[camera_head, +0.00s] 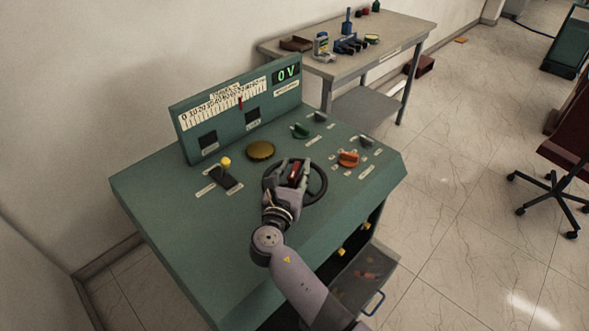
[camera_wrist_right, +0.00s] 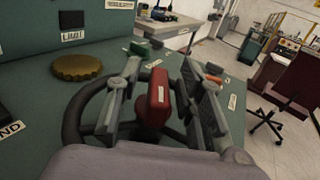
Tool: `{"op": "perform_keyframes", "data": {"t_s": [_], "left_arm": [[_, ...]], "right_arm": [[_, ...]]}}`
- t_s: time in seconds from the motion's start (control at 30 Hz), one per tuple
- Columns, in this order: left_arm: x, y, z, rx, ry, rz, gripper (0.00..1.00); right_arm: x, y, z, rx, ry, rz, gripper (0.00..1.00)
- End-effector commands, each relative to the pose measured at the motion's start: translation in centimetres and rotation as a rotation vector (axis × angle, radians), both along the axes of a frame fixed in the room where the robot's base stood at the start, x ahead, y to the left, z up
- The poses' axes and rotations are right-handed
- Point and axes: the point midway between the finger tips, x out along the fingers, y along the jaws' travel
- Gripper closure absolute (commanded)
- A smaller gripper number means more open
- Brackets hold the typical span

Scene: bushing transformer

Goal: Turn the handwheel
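The handwheel (camera_head: 322,187) is a black ring lying on the sloped green top of the control desk. It also shows in the right wrist view (camera_wrist_right: 75,118). A red handle (camera_head: 294,172) stands at the wheel, and it is upright in the wrist view (camera_wrist_right: 159,92). My right gripper (camera_head: 293,168) is over the wheel with its fingers on either side of the red handle. In the wrist view the fingers (camera_wrist_right: 160,85) are apart, with a visible gap on each side of the handle, so it looks open. My gripper and wrist hide part of the wheel. My left gripper is not in view.
The desk (camera_head: 150,185) carries a yellow-brown round cap (camera_head: 260,150), a yellow-tipped lever (camera_head: 225,163), a green knob (camera_head: 301,131) and an orange knob (camera_head: 348,159). The display (camera_head: 286,73) reads 0 V. A workbench (camera_head: 390,32) stands behind; a chair (camera_head: 560,150) is at right.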

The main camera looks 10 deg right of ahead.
Motion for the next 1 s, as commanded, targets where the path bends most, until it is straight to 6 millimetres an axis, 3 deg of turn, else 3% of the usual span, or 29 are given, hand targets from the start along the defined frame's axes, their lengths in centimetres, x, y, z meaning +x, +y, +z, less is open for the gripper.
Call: {"op": "perform_keyframes", "data": {"t_s": [0.33,0.8,1.0], "left_arm": [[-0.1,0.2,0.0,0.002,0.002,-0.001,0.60],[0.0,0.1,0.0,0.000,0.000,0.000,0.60],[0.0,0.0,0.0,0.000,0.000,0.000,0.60]], "right_arm": [[-1.0,0.5,-0.1,0.001,0.002,0.001,0.65],[-9.1,4.5,-0.1,0.001,0.002,0.001,0.65],[-10.6,5.3,0.0,0.000,0.000,0.000,0.65]]}}
